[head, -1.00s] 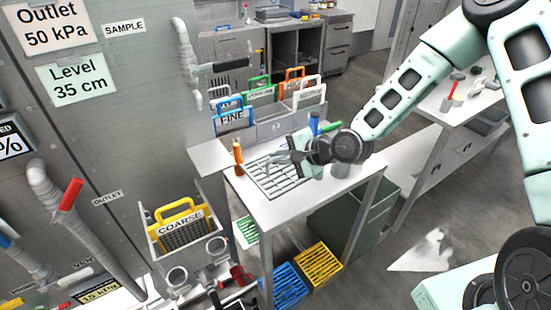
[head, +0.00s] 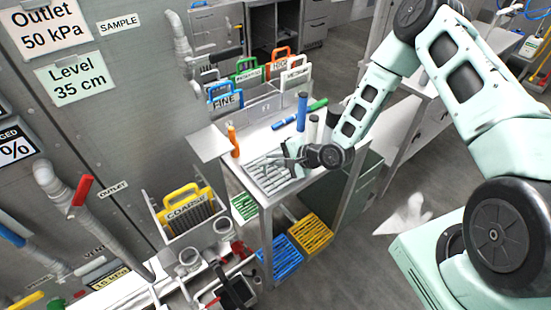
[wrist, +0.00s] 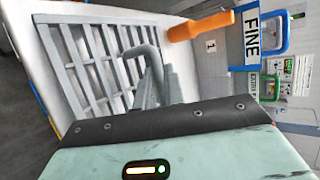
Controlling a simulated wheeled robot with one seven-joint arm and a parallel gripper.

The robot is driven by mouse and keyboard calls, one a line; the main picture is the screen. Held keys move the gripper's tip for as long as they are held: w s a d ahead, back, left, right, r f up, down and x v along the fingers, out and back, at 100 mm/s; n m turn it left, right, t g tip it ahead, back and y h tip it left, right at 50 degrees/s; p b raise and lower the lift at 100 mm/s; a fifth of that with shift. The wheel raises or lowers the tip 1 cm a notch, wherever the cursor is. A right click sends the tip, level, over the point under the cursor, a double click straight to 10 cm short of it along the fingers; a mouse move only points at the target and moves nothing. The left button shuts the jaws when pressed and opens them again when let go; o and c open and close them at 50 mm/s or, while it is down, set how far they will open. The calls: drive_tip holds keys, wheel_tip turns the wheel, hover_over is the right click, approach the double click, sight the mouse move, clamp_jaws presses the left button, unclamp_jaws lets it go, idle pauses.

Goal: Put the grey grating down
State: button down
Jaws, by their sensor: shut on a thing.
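The grey grating (head: 265,177), a flat slatted panel, lies over the near part of the white-topped table (head: 222,146). It looks nearly level with the top; I cannot tell whether it touches it. In the wrist view the grating (wrist: 72,72) fills the left half, with a bent grey handle bar rising from it. My gripper (head: 291,158) is above the grating's right side, shut on its handle. In the wrist view my gripper (wrist: 150,85) meets the handle bar; the fingers partly hide the contact.
An orange-handled tool (head: 232,139) stands just behind the grating. Blue (head: 302,110) and green (head: 317,105) items stand or lie behind my gripper. A rack with the FINE screen (head: 226,97) is at the back. The yellow COARSE screen (head: 184,205) is lower left.

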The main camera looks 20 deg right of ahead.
drive_tip(key=shift+f, duration=0.5)
drive_tip(key=c, duration=1.9)
unclamp_jaws()
drive_tip(key=shift+f, duration=0.2)
drive_tip(key=o, duration=0.4)
drive_tip(key=shift+r, duration=0.1)
